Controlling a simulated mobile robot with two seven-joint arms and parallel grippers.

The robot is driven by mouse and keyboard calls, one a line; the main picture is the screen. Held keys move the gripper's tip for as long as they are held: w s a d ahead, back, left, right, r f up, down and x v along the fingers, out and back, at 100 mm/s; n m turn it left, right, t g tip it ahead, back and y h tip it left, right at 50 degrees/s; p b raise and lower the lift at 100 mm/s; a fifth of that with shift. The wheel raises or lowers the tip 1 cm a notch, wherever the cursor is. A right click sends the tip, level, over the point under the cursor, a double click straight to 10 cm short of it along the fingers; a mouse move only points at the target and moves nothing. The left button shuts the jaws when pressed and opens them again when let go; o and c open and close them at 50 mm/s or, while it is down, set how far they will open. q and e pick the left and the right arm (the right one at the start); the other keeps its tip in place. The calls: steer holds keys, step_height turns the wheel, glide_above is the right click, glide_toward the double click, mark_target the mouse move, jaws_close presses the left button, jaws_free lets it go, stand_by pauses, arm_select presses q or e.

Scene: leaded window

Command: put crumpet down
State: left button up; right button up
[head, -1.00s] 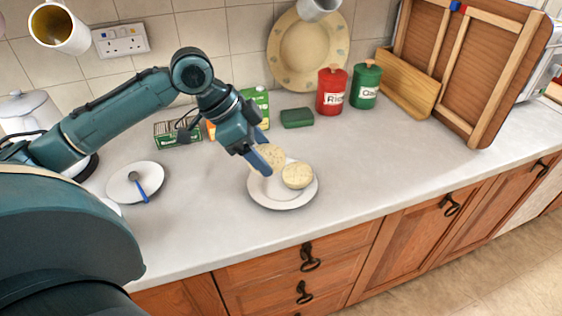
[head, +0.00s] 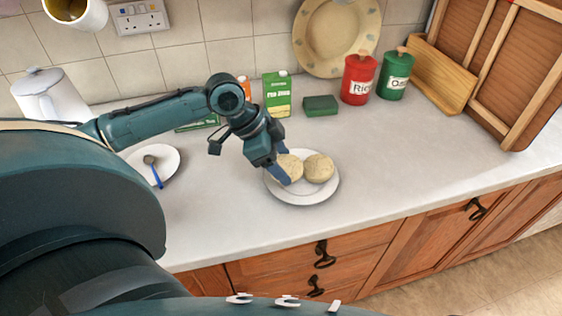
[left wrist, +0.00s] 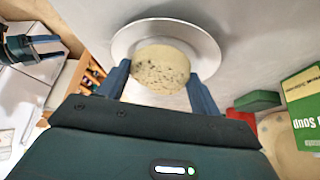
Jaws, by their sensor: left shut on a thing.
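A pale round crumpet (head: 292,166) is held in my left gripper (head: 284,175), over the left part of a white plate (head: 300,198). A second crumpet (head: 318,168) lies on the plate just right of it. In the left wrist view the crumpet (left wrist: 160,70) sits between the two blue fingers, with the plate (left wrist: 205,50) behind it. The second crumpet cannot be made out there. I cannot tell whether the held crumpet touches the plate. My right gripper (left wrist: 48,48) shows at the left wrist view's upper left, its blue fingers apart and empty.
A saucer (head: 170,160) with a blue-handled spoon (head: 154,171) lies left. Behind stand a green soup carton (head: 277,95), green sponge (head: 320,105), red canister (head: 358,80) and green canister (head: 394,75). The counter right of the plate is clear.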

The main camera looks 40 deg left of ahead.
arm_select(q)
steer(key=shift+f, duration=0.95)
steer(key=o, duration=1)
steer(key=shift+r, duration=0.3)
steer(key=shift+b+v, duration=0.65)
steer(key=shift+v, duration=5.55)
steer(key=shift+w+d+r, duration=0.1)
